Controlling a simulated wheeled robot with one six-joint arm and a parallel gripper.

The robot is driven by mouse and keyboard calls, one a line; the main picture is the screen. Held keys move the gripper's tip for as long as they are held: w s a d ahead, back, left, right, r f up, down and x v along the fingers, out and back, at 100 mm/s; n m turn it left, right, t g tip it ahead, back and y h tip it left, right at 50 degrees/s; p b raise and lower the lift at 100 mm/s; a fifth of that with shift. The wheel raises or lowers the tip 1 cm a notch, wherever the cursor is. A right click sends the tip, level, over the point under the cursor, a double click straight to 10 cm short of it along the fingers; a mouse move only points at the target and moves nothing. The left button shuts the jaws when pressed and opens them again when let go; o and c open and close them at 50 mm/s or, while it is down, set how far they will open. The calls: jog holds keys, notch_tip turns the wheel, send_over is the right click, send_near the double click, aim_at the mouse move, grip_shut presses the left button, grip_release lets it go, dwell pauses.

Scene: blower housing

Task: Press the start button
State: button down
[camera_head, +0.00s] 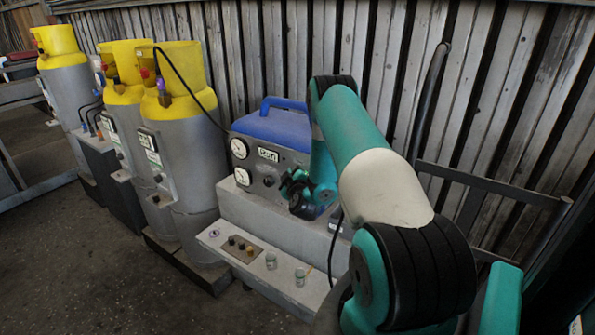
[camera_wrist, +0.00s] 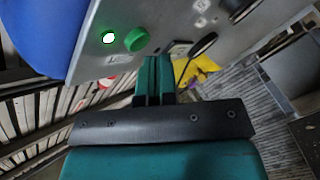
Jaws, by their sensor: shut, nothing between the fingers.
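A grey machine panel (camera_wrist: 165,20) fills the top of the wrist view. It carries a green round button (camera_wrist: 137,39) beside a brightly lit green lamp (camera_wrist: 108,38), with a small unreadable label below. My gripper (camera_wrist: 157,62) is shut and empty, its teal fingertips close to the green button, just below and to the right of it in the picture. I cannot tell whether they touch the panel. In the head view the machine (camera_head: 262,165) is a grey box with a blue top and two gauges. My gripper (camera_head: 290,182) is at its front, and my arm hides its right side.
Yellow-topped grey cylinders (camera_head: 180,130) stand to the left of the machine. A low grey ledge (camera_head: 262,250) in front holds knobs (camera_head: 240,245) and small jars (camera_head: 300,277). A black lever (camera_wrist: 200,47) is right of my fingers. Floor at front left is clear.

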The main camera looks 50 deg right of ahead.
jog(key=a+p, duration=0.3)
jog(key=a, duration=0.3)
jog(key=shift+s, duration=0.25)
dwell(0.8)
